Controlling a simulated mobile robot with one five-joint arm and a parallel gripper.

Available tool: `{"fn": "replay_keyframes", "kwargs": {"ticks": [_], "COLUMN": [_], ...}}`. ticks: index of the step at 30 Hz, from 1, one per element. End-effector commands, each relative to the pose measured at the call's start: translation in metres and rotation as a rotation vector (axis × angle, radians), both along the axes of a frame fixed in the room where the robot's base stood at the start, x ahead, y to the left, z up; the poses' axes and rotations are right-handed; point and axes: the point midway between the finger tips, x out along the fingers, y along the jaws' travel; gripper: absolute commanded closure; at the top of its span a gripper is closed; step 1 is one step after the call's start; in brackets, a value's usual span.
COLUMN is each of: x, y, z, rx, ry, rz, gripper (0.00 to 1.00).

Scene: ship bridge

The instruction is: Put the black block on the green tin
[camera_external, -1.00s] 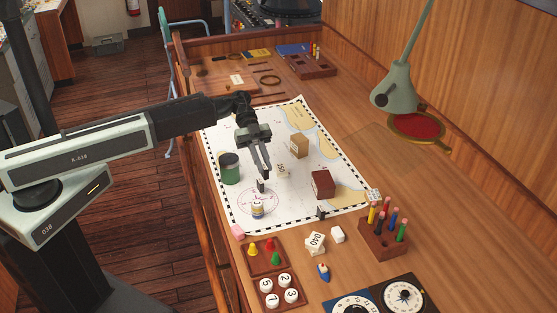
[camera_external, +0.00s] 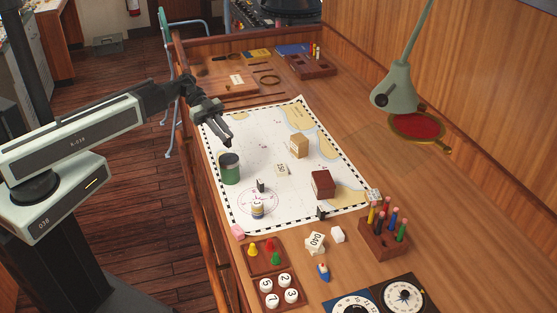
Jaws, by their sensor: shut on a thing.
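The green tin (camera_external: 231,174) stands upright on the chart at its left side, with a dark top. My gripper (camera_external: 228,141) is above and slightly behind the tin in the picture, apart from it. It is shut on a small dark piece at its fingertips, which I take for the black block; the fingers hide most of it and its outline is hard to make out.
On the chart (camera_external: 285,215) are a tan block (camera_external: 299,146), a brown box (camera_external: 323,184), a small dark upright piece (camera_external: 261,186), a number tile (camera_external: 282,170) and a small jar (camera_external: 257,209). A pen holder (camera_external: 383,240) stands at right. The chart's middle is fairly open.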

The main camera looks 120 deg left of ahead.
Motion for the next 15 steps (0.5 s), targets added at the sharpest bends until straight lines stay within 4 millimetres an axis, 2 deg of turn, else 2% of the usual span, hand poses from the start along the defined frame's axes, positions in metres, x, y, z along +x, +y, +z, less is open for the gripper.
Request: {"fn": "replay_keyframes", "kwargs": {"ticks": [4,10,15], "x": [0.0,0.0,0.0], "y": [0.0,0.0,0.0], "z": [-0.008,-0.042,-0.039], "rx": [0.0,0.0,0.0], "ry": [0.0,0.0,0.0], "rz": [0.0,0.0,-0.001], "gripper": [1.0,1.0,1.0]}}
